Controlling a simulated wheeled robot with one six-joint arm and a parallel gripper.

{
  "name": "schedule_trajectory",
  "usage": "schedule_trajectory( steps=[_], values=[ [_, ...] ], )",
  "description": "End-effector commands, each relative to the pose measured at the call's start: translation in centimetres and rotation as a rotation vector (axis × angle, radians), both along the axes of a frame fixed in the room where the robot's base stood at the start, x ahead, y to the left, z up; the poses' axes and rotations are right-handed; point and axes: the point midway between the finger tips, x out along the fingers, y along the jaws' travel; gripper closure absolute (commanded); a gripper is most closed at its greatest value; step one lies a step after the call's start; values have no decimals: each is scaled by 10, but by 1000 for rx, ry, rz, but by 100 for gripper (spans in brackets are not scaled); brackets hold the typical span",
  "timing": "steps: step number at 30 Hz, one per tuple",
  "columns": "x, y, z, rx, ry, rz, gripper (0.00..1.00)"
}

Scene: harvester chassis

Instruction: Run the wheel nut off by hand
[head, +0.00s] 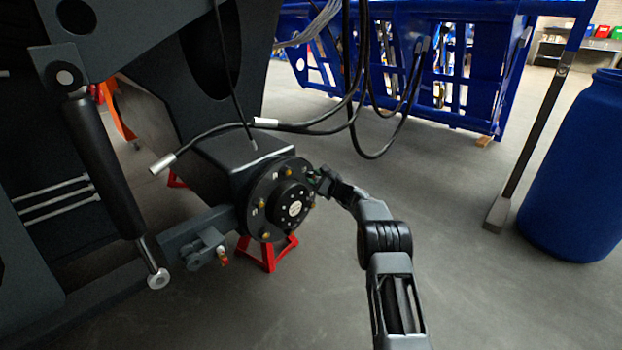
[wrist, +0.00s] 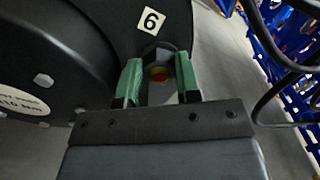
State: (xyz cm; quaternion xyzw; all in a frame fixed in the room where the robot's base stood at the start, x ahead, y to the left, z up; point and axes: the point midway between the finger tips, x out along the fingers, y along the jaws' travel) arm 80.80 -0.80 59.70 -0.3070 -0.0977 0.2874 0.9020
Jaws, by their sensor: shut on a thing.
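The dark round wheel hub (head: 268,222) sits on the end of the axle, with several brass-coloured studs or nuts around its flange. My gripper (head: 317,180) reaches the hub's right edge in the head view. In the wrist view the green fingers of my gripper (wrist: 158,78) are closed on the two sides of a dark wheel nut (wrist: 160,54), just below a white label with a "6" (wrist: 151,20).
A red stand (head: 268,254) is under the axle. Black hoses (head: 345,115) hang above and behind my gripper. A black cylinder (head: 112,165) is at the left. A blue barrel (head: 575,170) and a post stand at the right. The floor between is clear.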

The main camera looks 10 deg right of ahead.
Motion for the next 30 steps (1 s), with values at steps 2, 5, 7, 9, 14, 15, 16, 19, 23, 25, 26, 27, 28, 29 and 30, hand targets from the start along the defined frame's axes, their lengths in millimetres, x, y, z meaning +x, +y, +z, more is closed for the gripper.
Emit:
schedule_trajectory(
  steps=[2,5,7,9,14,15,16,19,23,25,26,27,28,29,30],
  values=[
    [-1,-1,-8,-35,-25,3,100],
    [-1,-1,-11,-119,-85,2,100],
    [-1,-1,-10,-196,-141,1,100],
    [-1,-1,-2,-300,-211,2,100],
    [-2,-1,-3,-530,-373,3,100],
    [-2,-2,-3,-587,-413,3,100],
    [-2,-2,-3,-630,-444,3,100],
    [-2,-2,-3,-774,-547,4,100],
    [-2,-2,-3,-961,-678,5,100],
    [-3,-2,-3,-1062,-750,5,100],
    [-3,-2,-3,-1105,-781,5,100],
    [-3,-2,-3,-1162,-821,5,100],
    [-3,-3,-4,-1206,-853,5,100],
    [-3,-3,-4,-1248,-883,6,100],
    [-3,-3,-4,-1306,-924,6,100]
  ],
)
